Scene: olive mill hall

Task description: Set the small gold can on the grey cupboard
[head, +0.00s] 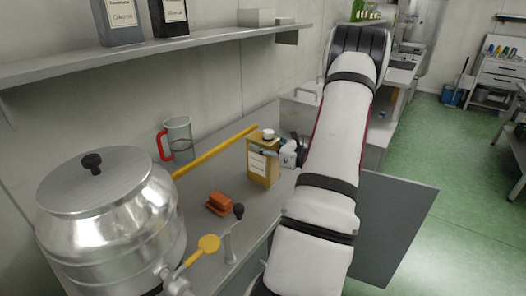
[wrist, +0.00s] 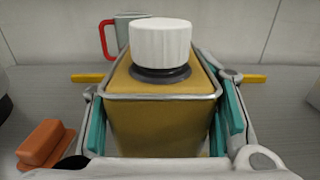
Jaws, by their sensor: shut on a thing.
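The small gold can (head: 262,163) has a white cap and a pale label. It is upright over the grey worktop (head: 235,195); I cannot tell whether its base touches it. In the wrist view the can (wrist: 160,125) fills the middle, with its white cap (wrist: 160,42) towards the camera. My gripper (wrist: 165,120) is shut on the can, with teal pads at its left and right sides. In the head view my gripper (head: 288,150) is partly hidden behind my arm. A grey panel (head: 400,220) shows right of my arm; I cannot tell whether it belongs to the grey cupboard.
An orange-brown block (head: 220,203) lies left of the can. A jug with a red handle (head: 180,140) and a yellow bar (head: 215,152) are behind. A large steel vessel (head: 110,220) stands at the left. A shelf (head: 150,53) hangs above. Green floor (head: 460,160) is open at right.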

